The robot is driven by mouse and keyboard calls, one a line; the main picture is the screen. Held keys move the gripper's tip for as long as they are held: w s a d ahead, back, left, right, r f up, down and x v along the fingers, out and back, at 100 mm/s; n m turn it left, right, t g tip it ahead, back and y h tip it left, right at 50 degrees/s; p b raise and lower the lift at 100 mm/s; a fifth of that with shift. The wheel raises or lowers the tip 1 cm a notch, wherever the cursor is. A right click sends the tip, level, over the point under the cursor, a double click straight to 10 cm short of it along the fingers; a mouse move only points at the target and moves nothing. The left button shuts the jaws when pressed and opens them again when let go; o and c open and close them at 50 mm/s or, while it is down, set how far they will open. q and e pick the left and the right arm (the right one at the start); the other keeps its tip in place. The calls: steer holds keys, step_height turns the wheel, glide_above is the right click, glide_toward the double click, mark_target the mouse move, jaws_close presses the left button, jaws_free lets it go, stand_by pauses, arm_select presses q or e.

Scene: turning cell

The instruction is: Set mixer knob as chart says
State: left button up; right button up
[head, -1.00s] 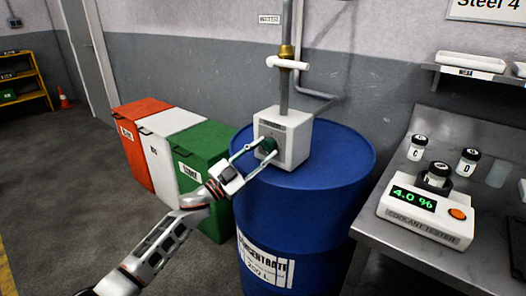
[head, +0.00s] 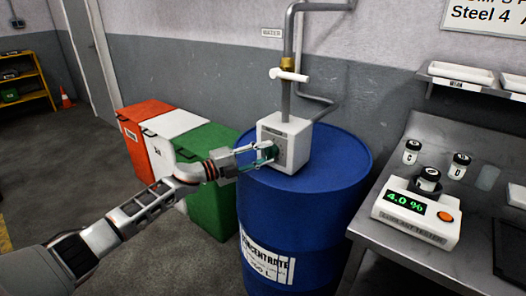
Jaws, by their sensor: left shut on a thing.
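The mixer is a white box (head: 296,140) on top of the blue concentrate drum (head: 310,207), with a pipe rising from it. Its dark green knob (head: 270,152) is on the front face. My left gripper (head: 264,153) is shut on the knob, and its fingers partly hide it. The knob's pointer setting cannot be read. The chart (head: 487,14) is on the wall at the top right, cut off by the frame; "Steel 4" can be read on it. The coolant tester (head: 415,214) shows 4.0 %. My right gripper is not in view.
Jars marked C (head: 411,152) and D (head: 459,166) stand on the steel bench (head: 391,252), and another jar (head: 428,179) sits on the tester. Orange, white and green bins (head: 211,205) stand left of the drum. A white-handled valve (head: 288,75) is on the pipe above the mixer.

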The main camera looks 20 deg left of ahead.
arm_select(q)
steer(key=shift+r+m+g+y+p, duration=0.3)
steer(key=shift+r+m+p, duration=0.2)
steer(key=shift+m+p, duration=1.15)
steer(key=shift+m, duration=0.05)
steer(key=m+y+p, duration=0.2)
steer(key=p, duration=0.2)
steer(key=shift+d+m+g, duration=0.1)
steer(key=shift+m+g, duration=0.3)
steer(key=shift+f+m+p, duration=0.15)
steer(key=shift+m+p, duration=0.15)
steer(key=shift+p, duration=0.1)
steer(key=o, duration=1.1)
steer(key=v, duration=1.2)
